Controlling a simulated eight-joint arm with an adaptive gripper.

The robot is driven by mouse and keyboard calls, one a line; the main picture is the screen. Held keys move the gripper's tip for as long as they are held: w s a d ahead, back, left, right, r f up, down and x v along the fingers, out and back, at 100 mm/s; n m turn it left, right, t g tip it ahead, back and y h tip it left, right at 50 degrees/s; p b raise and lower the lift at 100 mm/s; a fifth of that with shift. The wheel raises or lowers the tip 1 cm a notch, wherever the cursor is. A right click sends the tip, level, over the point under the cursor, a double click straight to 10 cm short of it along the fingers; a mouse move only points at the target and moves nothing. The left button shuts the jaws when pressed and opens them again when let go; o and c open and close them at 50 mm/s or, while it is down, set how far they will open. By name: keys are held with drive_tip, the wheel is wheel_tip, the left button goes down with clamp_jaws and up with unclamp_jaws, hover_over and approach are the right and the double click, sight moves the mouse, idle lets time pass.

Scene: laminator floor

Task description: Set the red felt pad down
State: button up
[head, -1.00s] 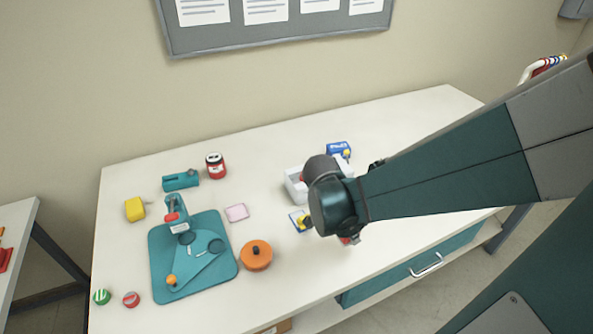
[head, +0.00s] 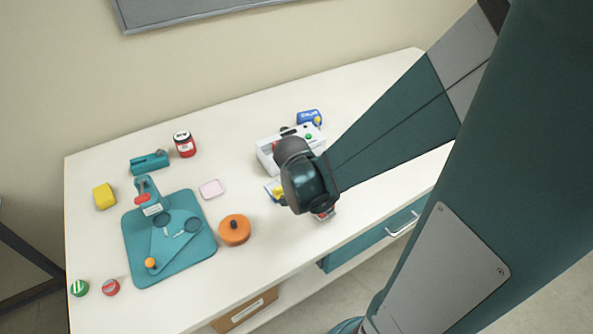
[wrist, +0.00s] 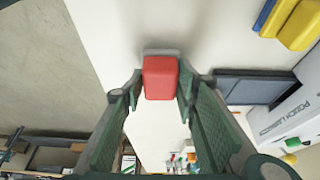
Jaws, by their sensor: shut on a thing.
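The red felt pad (wrist: 160,78) is between the two fingertips of my gripper (wrist: 161,84) in the wrist view. The gripper is shut on it, one finger on each side. A thin grey strip shows along the pad's far end. In the head view only a little of the red pad (head: 325,215) shows below my wrist, over the front part of the white table (head: 230,112). My wrist hides most of the fingers there. I cannot tell whether the pad touches the tabletop.
Beside my wrist are a white laminator (head: 264,156) and a yellow-and-blue item (head: 273,191). Left of it are an orange round object (head: 234,230), a pink pad (head: 211,188) and a teal board (head: 135,255). A red jar (head: 184,145) stands behind. The table's front edge is close.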

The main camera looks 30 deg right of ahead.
drive_tip(key=shift+f, duration=0.3)
drive_tip(key=shift+f, duration=0.15)
drive_tip(key=o, duration=0.9)
drive_tip(key=shift+p+v, duration=1.6)
drive_tip(key=shift+v, duration=4.6)
drive_tip(key=shift+a, duration=0.1)
